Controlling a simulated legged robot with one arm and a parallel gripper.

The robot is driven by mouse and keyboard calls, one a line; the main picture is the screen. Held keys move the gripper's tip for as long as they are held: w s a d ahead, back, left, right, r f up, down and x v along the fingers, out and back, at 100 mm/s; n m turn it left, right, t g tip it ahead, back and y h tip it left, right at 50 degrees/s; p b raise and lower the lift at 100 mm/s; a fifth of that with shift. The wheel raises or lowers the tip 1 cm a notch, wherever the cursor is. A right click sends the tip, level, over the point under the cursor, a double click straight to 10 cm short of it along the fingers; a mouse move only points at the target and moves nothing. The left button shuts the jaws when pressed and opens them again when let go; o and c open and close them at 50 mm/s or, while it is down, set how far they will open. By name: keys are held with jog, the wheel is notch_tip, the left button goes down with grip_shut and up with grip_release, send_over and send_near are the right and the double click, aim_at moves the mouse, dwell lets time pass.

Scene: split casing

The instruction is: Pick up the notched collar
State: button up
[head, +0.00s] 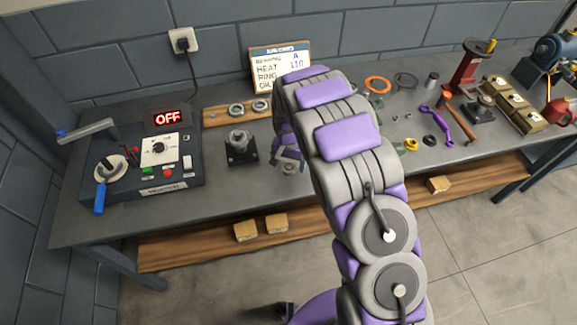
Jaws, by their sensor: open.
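My arm reaches from the lower right across the workbench (222,200), with my gripper (287,160) low over the bench, right of the black fixture (241,155). The gripper is open, its fingers pointing down. A small grey metal piece (289,170) shows at or just below the fingertips. It is partly hidden, and I cannot tell whether it is the notched collar or whether the fingers touch it. Two grey rings (237,110) lie on a wooden board behind; any notch is too small to see.
A control box (140,170) with a red OFF display stands left. A sign (265,62) stands at the back. An orange ring (378,85), a purple wrench (436,124), a hammer (459,118), a red press (470,65) and bins (512,100) occupy the right. My arm hides the middle.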

jog(key=shift+c, duration=0.5)
jog(key=c, duration=1)
jog(key=shift+c, duration=0.2)
